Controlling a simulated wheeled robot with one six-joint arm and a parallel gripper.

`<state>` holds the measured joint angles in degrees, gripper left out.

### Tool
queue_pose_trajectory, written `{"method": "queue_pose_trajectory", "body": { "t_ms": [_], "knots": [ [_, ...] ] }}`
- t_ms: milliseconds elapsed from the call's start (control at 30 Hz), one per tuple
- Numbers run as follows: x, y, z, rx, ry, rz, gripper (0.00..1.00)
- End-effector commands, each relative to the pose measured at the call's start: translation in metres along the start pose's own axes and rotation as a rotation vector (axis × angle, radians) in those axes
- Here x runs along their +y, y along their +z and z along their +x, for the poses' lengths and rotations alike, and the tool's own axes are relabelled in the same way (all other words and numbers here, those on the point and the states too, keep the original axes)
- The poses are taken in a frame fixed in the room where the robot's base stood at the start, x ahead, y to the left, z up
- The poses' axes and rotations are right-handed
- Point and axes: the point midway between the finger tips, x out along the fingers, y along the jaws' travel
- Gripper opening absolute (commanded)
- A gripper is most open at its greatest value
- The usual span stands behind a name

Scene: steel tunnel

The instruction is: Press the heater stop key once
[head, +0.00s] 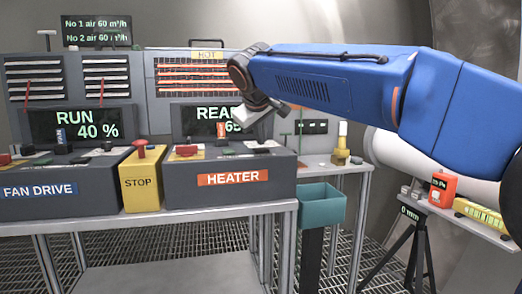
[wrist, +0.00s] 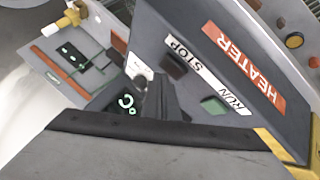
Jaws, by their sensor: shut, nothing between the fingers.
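The heater console (head: 285,182) is a dark grey box with an orange HEATER label, on the bench in the head view. My gripper (head: 262,112) is above the right part of the console in the head view. In the wrist view its dark fingers (wrist: 163,90) are shut and empty, close to the stop key in the picture. The gap between fingertips and key cannot be judged.
A yellow STOP box (head: 142,183) with a red knob stands left of the heater console, beside the fan drive console (head: 60,199). The display (head: 205,120) behind is partly covered by my gripper. A teal bin (head: 320,207) stands at the bench's right.

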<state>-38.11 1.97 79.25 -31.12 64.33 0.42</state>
Motion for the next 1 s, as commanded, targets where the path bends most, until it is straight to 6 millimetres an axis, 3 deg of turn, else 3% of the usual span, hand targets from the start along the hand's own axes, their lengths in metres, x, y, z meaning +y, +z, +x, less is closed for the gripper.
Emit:
{"method": "queue_pose_trajectory", "body": {
  "t_ms": [467,1000],
  "knots": [
    [0.003,-0.003,-0.004,0.000,0.000,0.000,0.00],
    [0.024,-0.025,-0.033,0.000,0.000,0.000,0.00]
  ]
}}
